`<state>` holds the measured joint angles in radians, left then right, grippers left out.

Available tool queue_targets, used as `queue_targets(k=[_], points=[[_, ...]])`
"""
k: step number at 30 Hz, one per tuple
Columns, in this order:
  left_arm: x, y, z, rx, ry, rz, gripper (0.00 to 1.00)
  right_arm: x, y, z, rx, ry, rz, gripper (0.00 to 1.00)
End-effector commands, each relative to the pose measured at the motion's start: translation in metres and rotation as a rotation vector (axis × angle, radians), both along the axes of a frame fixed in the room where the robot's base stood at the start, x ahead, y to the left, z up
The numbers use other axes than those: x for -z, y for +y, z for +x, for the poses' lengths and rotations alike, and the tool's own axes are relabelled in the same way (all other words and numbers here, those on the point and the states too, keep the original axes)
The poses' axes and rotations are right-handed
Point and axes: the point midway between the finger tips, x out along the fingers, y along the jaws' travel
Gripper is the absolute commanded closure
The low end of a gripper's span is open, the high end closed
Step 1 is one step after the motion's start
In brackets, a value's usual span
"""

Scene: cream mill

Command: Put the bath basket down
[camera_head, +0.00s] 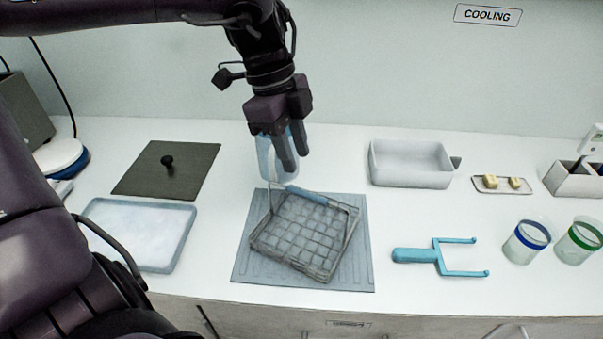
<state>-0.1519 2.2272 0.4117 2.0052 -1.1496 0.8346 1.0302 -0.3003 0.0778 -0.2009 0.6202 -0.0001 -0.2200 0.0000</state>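The wire bath basket (303,237) sits turned at an angle on the grey ribbed mat (247,270) near the front of the counter. It looks level on the mat. The blue grip (306,195) of its handle lies over the basket's back side. My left gripper (293,160) points down above and behind the basket, apart from the blue grip. Its two fingers look spread, with nothing visible held between them. A pale blue clear container (264,157) stands behind the fingers and is partly hidden by them. My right gripper is not in view.
Left are a dark lid with a knob (190,178) and a pale tray (140,232). Right are a white tub (411,170), a blue fork-shaped tool (415,255), a small tray (490,190) and two banded cups (527,243) (577,243). Free counter lies between mat and tool.

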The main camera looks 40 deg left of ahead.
Motion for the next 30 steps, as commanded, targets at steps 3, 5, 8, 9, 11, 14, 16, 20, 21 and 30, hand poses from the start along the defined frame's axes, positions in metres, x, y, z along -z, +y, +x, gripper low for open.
queue_targets(k=[3, 5, 8, 9, 11, 14, 16, 20, 21, 30], points=[[-0.016, 0.005, 0.000, -0.002, -0.001, 0.002, 0.68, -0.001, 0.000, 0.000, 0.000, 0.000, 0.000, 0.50], [-0.020, 0.006, -0.001, 0.000, -0.001, 0.002, 0.68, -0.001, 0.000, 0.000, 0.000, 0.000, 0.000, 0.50], [-0.024, 0.007, -0.001, -0.002, 0.002, 0.002, 0.68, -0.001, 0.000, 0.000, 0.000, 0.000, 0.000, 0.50], [-0.024, 0.007, -0.001, -0.002, 0.002, 0.002, 0.68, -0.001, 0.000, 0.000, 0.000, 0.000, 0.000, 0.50], [-0.024, 0.007, -0.001, -0.001, 0.001, 0.001, 0.68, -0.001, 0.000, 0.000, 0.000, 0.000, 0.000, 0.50], [-0.024, 0.007, -0.001, -0.001, 0.001, 0.001, 0.68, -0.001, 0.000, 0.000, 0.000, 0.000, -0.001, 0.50], [-0.024, 0.007, -0.001, -0.001, 0.001, 0.001, 0.68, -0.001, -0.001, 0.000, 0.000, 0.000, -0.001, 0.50], [-0.024, 0.007, -0.001, -0.001, 0.001, 0.001, 0.68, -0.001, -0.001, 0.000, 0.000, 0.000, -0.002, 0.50], [-0.024, 0.007, -0.001, -0.001, 0.001, 0.001, 0.68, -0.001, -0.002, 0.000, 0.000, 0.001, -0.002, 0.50], [-0.053, 0.007, -0.001, -0.001, 0.001, 0.001, 0.68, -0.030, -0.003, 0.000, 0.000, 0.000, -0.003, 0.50]])
